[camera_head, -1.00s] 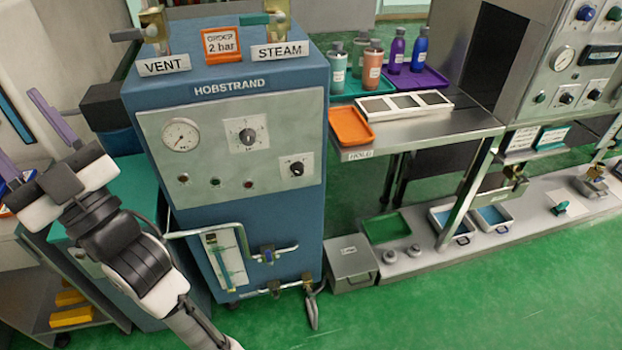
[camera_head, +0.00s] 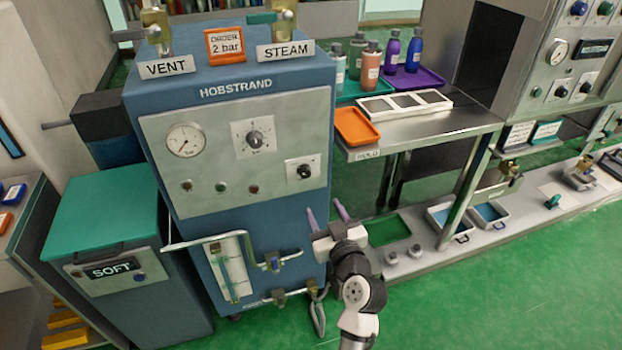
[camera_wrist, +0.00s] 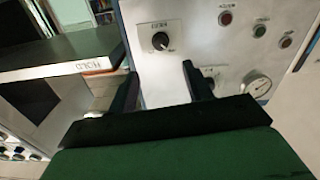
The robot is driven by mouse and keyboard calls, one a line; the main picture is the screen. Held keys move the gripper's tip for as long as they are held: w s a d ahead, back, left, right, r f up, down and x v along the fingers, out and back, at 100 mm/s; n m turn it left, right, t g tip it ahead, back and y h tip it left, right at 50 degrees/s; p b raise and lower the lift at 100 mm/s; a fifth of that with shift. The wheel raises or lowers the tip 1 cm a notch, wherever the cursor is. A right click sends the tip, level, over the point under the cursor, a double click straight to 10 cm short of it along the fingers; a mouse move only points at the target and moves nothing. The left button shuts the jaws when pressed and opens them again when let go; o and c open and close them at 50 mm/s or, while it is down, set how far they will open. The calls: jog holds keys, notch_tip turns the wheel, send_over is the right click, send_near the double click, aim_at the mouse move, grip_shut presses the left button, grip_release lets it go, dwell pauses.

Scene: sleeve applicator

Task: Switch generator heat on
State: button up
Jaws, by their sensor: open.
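The generator is a blue cabinet marked HOBSTRAND (camera_head: 235,88) with a pale front panel. A small black knob (camera_head: 303,172) sits on a white plate at the panel's lower right. It also shows in the wrist view (camera_wrist: 160,41), beyond my fingertips; its lettering is too small to read surely. A larger dial knob (camera_head: 254,138) is above and left of it, partly hidden in the wrist view. My gripper (camera_head: 326,209) is open and empty, in front of the cabinet's lower right side in the head view. In the wrist view, the fingers (camera_wrist: 164,78) are apart, below the small knob.
A pressure gauge (camera_head: 184,140) and three small lights (camera_head: 221,187) are on the panel. Pipes and valves (camera_head: 270,262) stick out below. A steel table (camera_head: 425,127) with an orange tray (camera_head: 354,126) stands right of the cabinet. Green floor (camera_head: 480,310) is open in front.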

aim_at(306, 175)
jog(key=p+x, duration=0.3)
jog(key=x, duration=0.9)
jog(key=c, duration=1)
